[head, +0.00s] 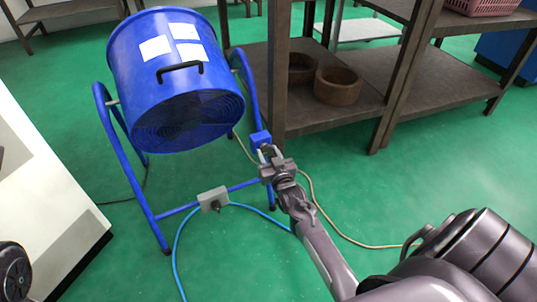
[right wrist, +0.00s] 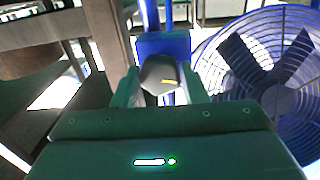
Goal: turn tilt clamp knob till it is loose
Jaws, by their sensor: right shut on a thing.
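A blue drum fan (head: 180,85) hangs in a blue tubular stand (head: 130,170), its grille facing down toward the front. A blue clamp block (head: 260,138) sits on the stand's right side; it also shows in the right wrist view (right wrist: 162,43). My right gripper (head: 267,153) is shut on the knob, one finger on each side in the right wrist view (right wrist: 160,88). In the head view the fingers mostly hide the knob. My left gripper is not in view.
A dark shelf (head: 350,100) with brown bowls (head: 338,86) stands close behind the clamp. A grey box (head: 213,199) sits on the stand's lower bar, with a blue cable running from it. A beige cable crosses the green floor. A white cabinet (head: 40,190) stands at left.

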